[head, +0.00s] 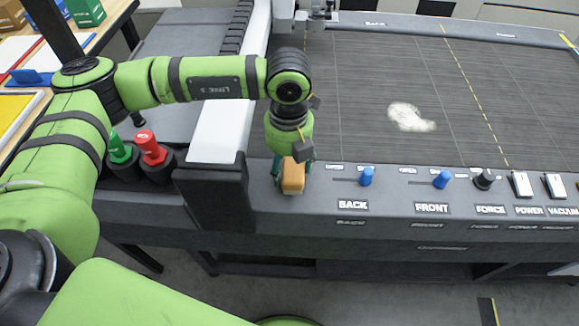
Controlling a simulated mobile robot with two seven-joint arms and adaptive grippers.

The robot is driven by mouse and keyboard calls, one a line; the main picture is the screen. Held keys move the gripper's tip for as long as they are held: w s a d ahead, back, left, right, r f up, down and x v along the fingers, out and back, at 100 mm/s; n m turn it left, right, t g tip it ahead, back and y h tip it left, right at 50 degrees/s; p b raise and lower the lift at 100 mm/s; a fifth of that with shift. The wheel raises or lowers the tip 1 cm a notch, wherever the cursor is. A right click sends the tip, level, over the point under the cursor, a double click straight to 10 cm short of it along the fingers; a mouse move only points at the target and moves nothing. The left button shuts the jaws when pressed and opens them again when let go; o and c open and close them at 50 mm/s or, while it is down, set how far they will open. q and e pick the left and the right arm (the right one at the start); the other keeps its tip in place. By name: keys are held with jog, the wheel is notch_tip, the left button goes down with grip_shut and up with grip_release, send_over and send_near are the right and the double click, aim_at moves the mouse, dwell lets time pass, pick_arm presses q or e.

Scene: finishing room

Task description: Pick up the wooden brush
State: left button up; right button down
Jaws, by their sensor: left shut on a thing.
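The wooden brush (292,181) is a tan-brown block on the machine's dark front ledge, just left of the BACK control. My left gripper (292,171) points down over it and is shut on it, with a finger on each side. The gripper hides the brush's upper part. I cannot tell whether the brush touches the ledge or is slightly above it. My right gripper is not in view.
The control panel right of the brush has blue knobs (366,176), a black FORCE knob (484,179) and white switches (521,184). Behind lies a striped dark bed (370,70) with a pale dusty patch (411,117). Red (150,146) and green (119,147) handled items stand left.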

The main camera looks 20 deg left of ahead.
pick_arm(q)
jog(key=r, duration=0.1)
jog(key=r+b, duration=0.1)
jog(key=shift+w+d+r, duration=0.1)
jog(key=shift+d+r, duration=0.2)
jog(key=shift+r, duration=0.05)
jog(key=w+d+r+b, duration=0.3)
jog(key=d+r, duration=0.4)
jog(key=d, duration=0.3)
jog(key=shift+w+d+b, duration=0.15)
jog(key=shift+d+b, duration=0.15)
jog(key=shift+b, duration=0.15)
jog(key=o, duration=0.5)
jog(key=c, duration=0.3)
jog(key=shift+f, duration=0.1)
